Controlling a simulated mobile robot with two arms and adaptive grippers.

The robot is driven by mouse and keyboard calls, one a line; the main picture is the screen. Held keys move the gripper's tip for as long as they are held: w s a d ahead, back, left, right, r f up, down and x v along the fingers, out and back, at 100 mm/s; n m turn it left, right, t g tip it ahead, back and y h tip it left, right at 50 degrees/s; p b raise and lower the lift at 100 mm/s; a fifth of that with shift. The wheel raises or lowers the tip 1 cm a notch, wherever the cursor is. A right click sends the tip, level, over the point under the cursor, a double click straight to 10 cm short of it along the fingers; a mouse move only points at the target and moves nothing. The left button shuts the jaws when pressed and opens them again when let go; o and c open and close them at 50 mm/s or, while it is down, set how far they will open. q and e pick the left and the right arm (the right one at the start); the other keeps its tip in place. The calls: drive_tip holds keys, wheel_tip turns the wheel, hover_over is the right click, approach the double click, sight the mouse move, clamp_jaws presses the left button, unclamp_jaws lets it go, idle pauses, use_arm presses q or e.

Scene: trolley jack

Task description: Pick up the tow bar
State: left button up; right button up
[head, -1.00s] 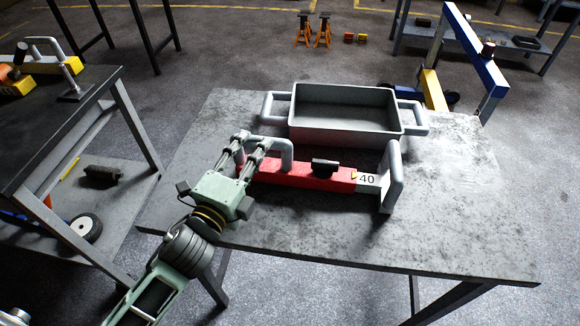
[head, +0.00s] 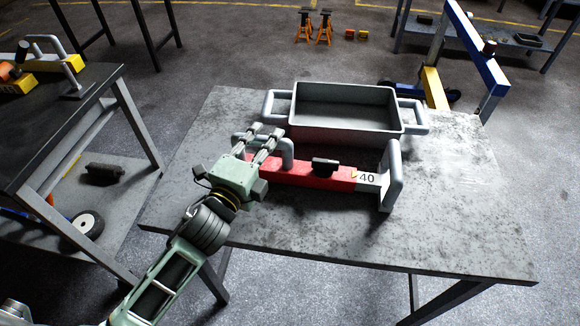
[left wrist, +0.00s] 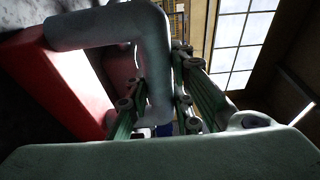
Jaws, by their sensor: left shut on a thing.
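The red tow bar (head: 305,173) lies on the grey table, with a plate marked 40 and a grey upright end piece at its right. A bent grey handle (head: 288,152) rises at its left part. My left gripper (head: 264,134) reaches in from the left over this handle. In the left wrist view, the handle (left wrist: 157,75) runs between the two green fingers, which are shut on it. The red body (left wrist: 75,75) also shows there at the left. The bar appears to rest on the table. My right gripper is not in view.
A grey tray (head: 345,130) with side handles stands just behind the bar. The table (head: 450,215) is clear at the right and front. A dark bench (head: 85,105) holding yellow items stands at the left. A blue and yellow frame (head: 475,60) stands behind at the right.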

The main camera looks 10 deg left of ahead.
use_arm(q)
drive_tip(key=shift+f, duration=0.15)
clamp_jaws()
drive_tip(key=shift+r, duration=0.25)
drive_tip(key=shift+w+r, duration=0.1)
drive_tip(key=shift+r, duration=1.2)
wheel_tip(320, 180, up, 2)
drive_tip(key=shift+p, duration=0.4)
drive_tip(key=s+d+r, duration=0.3)
drive_tip(key=d+r, duration=0.3)
drive_tip(key=d, duration=0.5)
drive_tip(key=shift+s+r, duration=0.25)
drive_tip(key=shift+r, duration=0.05)
